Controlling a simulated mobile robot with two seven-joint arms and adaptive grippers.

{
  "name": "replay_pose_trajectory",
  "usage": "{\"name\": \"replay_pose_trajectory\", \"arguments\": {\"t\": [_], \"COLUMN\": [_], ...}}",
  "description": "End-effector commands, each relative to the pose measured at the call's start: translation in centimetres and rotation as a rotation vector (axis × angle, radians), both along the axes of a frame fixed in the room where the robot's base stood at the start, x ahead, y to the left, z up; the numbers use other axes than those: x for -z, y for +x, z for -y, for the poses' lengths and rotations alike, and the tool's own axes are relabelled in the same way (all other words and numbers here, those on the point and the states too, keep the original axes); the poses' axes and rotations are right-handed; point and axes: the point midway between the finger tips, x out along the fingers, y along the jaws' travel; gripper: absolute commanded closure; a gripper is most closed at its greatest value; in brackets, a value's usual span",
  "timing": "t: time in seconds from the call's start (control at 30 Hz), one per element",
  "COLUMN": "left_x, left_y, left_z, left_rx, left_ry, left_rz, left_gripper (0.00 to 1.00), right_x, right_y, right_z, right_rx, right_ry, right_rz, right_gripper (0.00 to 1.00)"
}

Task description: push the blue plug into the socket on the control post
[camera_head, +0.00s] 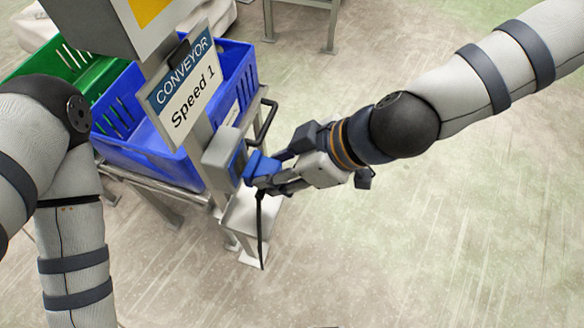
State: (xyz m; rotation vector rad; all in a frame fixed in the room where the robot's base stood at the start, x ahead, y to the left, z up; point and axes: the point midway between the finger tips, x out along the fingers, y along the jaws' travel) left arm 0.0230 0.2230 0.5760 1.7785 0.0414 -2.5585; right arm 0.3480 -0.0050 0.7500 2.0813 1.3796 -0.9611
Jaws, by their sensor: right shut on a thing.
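The blue plug (262,166) is between the fingertips of my right gripper (272,175), which is shut on it. A black cable (260,230) hangs down from the plug. The plug is right at the grey socket box (220,157) on the control post (199,130), close to the box's blue right face (238,161). I cannot tell whether the plug is touching the socket or partly in it. My left arm shows at the left, but its gripper is out of view.
A sign reading "CONVEYOR Speed 1" (185,90) is on the post above the socket box. A blue crate (150,160) and a green crate (70,62) stand on a metal frame behind it. A bent dark handle (267,120) is close above my right gripper. The floor at right is clear.

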Motion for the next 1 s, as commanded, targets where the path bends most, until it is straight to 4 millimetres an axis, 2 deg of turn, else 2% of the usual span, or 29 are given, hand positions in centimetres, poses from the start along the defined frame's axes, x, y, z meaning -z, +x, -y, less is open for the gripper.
{"name": "replay_pose_trajectory", "arguments": {"t": [0.2, 1.0], "left_x": [0.14, -0.27], "left_y": [-0.12, 0.24], "left_z": [-0.01, 0.0], "left_rx": [0.0, 0.001], "left_ry": [0.0, 0.0], "left_rz": [-0.004, 0.008], "left_gripper": [0.6, 0.6], "right_x": [-0.07, -0.17], "right_y": [0.23, 0.21], "right_z": [-0.49, -0.47], "right_rx": [0.001, 0.0], "right_ry": [0.001, -0.001], "right_rz": [0.001, 0.003], "right_gripper": [0.91, 0.91]}}
